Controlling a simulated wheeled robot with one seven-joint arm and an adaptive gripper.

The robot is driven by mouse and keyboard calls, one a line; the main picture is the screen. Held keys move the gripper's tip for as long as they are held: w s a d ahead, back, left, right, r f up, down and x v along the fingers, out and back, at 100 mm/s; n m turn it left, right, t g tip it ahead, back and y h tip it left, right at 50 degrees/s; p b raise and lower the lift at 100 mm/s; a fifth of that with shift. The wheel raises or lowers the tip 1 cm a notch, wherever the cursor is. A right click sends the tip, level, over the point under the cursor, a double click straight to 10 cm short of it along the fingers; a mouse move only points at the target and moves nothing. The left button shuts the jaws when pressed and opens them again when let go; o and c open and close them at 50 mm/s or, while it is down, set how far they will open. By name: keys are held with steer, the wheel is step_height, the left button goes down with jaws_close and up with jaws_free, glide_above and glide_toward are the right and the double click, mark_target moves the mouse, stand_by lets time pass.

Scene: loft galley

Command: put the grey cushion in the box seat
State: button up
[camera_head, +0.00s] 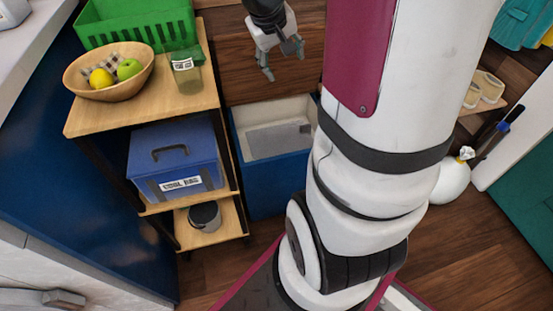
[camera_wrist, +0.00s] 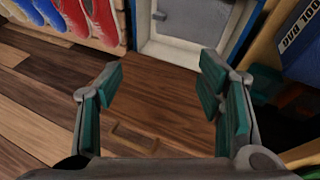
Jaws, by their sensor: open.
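The box seat (camera_head: 265,185) is a blue box with a pale interior, standing open at the top beside the wooden shelf unit. A flat grey piece that looks like the grey cushion (camera_head: 275,140) lies inside it, with a darker patch at its right end. In the wrist view, a grey panel (camera_wrist: 190,18) within a white surround at the top edge appears to be the same piece. My gripper (camera_head: 279,60) is open and empty, above and behind the box in the head view. Its spread fingers (camera_wrist: 165,95) have only brown wood between them in the wrist view.
My arm hides the box's right side.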

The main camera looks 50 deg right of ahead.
steer(key=s+a+r+n+y, duration=0.2)
steer(key=s+a+r, duration=0.1)
steer(key=s+a, duration=0.8)
steer(key=s+a+r+n+y, duration=0.2)
steer(key=s+a+r+y, duration=0.1)
steer(key=s+a, duration=0.8)
steer(key=a, duration=0.4)
steer(key=shift+s+a+r+n+g, duration=0.2)
steer(key=shift+s+a+n+g, duration=0.1)
steer(key=shift+a+g, duration=0.1)
